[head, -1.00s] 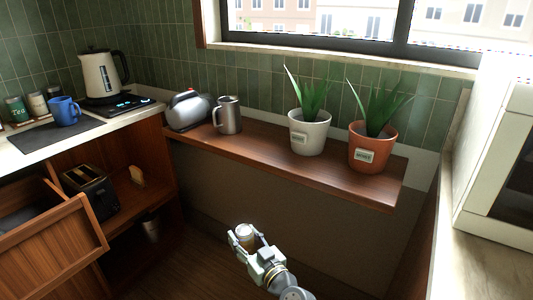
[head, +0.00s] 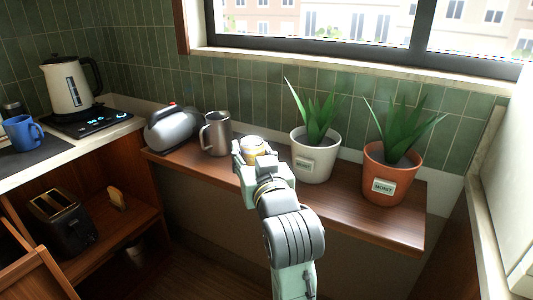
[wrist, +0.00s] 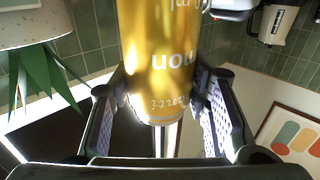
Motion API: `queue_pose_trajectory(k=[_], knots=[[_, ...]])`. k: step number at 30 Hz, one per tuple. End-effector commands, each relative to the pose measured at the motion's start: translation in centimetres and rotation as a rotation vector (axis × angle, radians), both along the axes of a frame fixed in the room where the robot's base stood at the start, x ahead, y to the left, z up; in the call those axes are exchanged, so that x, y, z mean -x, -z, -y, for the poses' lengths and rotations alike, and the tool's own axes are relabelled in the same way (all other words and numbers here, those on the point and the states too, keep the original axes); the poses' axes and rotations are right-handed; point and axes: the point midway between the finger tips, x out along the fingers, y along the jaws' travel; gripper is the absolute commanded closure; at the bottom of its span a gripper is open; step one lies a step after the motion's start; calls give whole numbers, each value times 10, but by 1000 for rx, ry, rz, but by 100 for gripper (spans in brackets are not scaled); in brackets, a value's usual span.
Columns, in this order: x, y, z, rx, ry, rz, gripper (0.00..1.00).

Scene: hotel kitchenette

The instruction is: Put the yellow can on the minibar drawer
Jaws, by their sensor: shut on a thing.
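The yellow can (wrist: 160,55) is between the two fingers of my gripper (wrist: 160,90) in the wrist view, and the gripper is shut on it. In the head view the can (head: 252,144) shows only its pale top and a yellowish band; its lower part is hidden by my gripper (head: 252,155). They are in front of the wall shelf, between the metal mug and the white plant pot. I cannot tell whether the can touches the shelf. An open wooden drawer (head: 35,278) is partly in view at the lower left.
The wooden shelf (head: 370,222) bears a grey kettle-like appliance (head: 176,128), a metal mug (head: 216,136), a white pot (head: 314,160) and a terracotta pot (head: 388,175). A black toaster (head: 62,222) stands in the left cabinet. A kettle (head: 70,84) and blue mug (head: 22,133) are on the counter.

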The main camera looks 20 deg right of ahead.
Motion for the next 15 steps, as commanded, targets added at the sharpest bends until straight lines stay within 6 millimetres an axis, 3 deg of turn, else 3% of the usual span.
queue_pose_trajectory(k=[15], knots=[[-114,9,57,0,2,-2,100]])
